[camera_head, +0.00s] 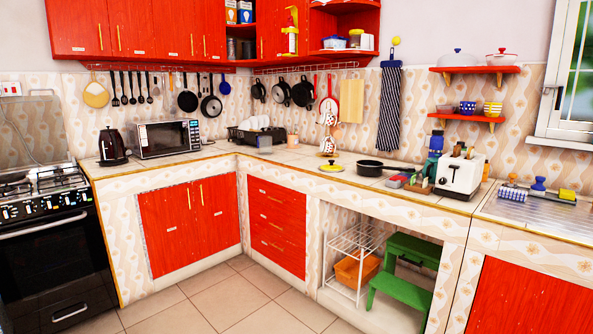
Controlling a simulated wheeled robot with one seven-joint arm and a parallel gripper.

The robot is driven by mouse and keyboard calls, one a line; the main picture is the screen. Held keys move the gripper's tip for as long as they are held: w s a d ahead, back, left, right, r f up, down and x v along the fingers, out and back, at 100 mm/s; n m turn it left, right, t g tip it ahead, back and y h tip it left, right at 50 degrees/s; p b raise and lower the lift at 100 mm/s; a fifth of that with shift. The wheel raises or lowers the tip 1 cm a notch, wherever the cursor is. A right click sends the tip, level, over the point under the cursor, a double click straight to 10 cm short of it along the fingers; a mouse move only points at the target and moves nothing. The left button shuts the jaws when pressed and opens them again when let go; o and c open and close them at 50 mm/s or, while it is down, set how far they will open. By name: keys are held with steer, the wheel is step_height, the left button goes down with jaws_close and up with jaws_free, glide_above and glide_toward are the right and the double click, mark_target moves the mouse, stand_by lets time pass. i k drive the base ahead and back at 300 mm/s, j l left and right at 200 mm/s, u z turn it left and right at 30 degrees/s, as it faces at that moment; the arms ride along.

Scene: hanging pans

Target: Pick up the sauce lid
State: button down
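A small round yellow lid with a dark knob (331,168) lies on the counter, left of a black saucepan (369,169). It looks like the sauce lid, but it is small in the picture and I cannot be sure. The saucepan stands on the counter with its handle pointing right. Two more lidded pots, one whitish-blue (457,58) and one white with a red knob (501,58), sit on the upper red wall shelf. My gripper is not in view.
The tiled counter (300,158) runs around the corner. Right of the saucepan stand a white toaster (461,175), bottles and small items. A dish rack (258,133) is to the left. Pans hang on the wall behind. The tiled floor (215,300) in front is clear.

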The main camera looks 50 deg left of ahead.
mark_target(331, 167)
steer(key=u, duration=1.75)
steer(key=i+j+u, duration=0.1)
